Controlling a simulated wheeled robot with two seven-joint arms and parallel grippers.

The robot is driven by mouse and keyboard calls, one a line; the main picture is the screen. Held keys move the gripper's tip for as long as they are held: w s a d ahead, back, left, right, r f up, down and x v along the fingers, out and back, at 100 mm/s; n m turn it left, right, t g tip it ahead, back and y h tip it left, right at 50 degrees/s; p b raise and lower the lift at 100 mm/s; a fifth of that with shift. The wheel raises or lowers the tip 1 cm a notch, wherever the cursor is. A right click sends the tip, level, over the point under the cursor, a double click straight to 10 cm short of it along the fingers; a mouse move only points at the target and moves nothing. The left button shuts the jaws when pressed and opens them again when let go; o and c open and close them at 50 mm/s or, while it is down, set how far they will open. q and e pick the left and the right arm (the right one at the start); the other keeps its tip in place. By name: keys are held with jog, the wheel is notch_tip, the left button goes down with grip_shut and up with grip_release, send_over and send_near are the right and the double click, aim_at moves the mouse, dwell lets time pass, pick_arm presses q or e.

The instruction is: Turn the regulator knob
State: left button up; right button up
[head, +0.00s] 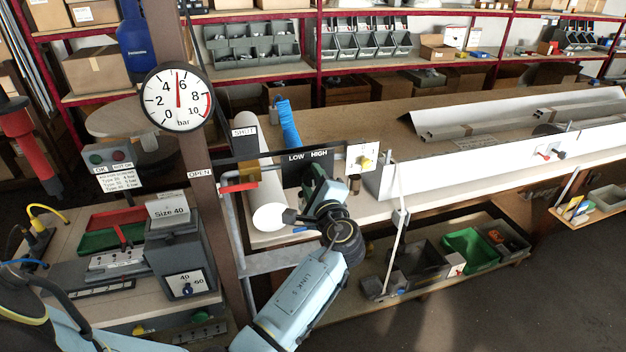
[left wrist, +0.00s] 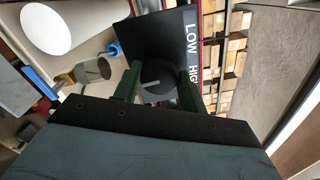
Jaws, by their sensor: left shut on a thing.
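My left gripper (head: 316,180) is at the plate from the front. In the left wrist view its two green fingers (left wrist: 158,86) stand on either side of the knob and are shut on it. A light pointer mark shows on the knob's face. In the head view the gripper and wrist mostly hide the knob. The round pressure gauge (head: 178,98) has its needle almost straight up, between 4 and 6 bar. My right gripper is not in view.
A red lever (head: 239,187) is on the pipe left of the plate, between SHUT and OPEN labels. A brown post (head: 200,165) carries the gauge. A white panel with a yellow knob (head: 365,163) is at the right. A long bench (head: 400,120) lies behind.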

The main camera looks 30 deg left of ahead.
pick_arm(q)
jog(key=shift+f+m, duration=0.1)
jog(key=shift+m, duration=0.4)
jog(key=o, duration=0.9)
jog(key=shift+o, duration=0.2)
jog(key=b+v, duration=0.3)
jog(key=v, duration=1)
jog(key=shift+s+d, duration=0.15)
